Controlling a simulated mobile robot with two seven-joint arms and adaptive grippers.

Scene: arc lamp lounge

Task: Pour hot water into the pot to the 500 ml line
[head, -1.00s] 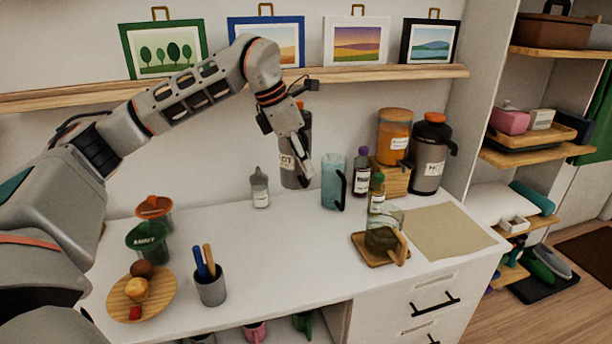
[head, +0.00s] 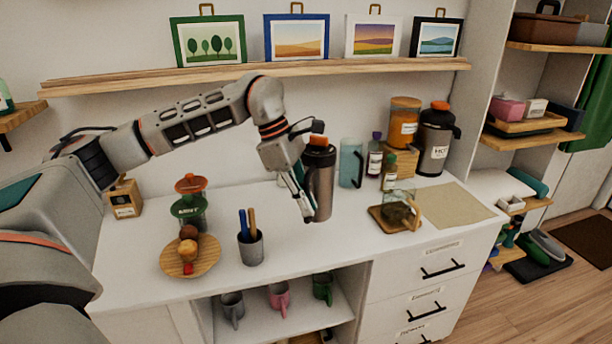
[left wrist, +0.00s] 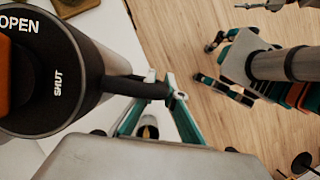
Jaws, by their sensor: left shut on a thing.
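My left gripper (head: 304,196) is shut on the black handle of a steel flask (head: 321,185) with an orange top. The flask is upright at the middle of the counter; I cannot tell whether its base touches. In the left wrist view its dark lid (left wrist: 62,90) reads OPEN and SHUT, and the fingers (left wrist: 160,88) close on the handle. The glass pot (head: 401,208) stands on a small wooden tray (head: 382,222) right of the flask. Its 500 ml line is too small to see. My right gripper (left wrist: 215,64) shows only in the left wrist view, open and empty above the floor.
A blue jug (head: 351,163), small bottles (head: 374,158) and another dark flask (head: 437,140) stand behind. A beige mat (head: 456,205) lies right of the pot. A pen cup (head: 251,248) and round board (head: 205,262) are at left. Counter between flask and tray is clear.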

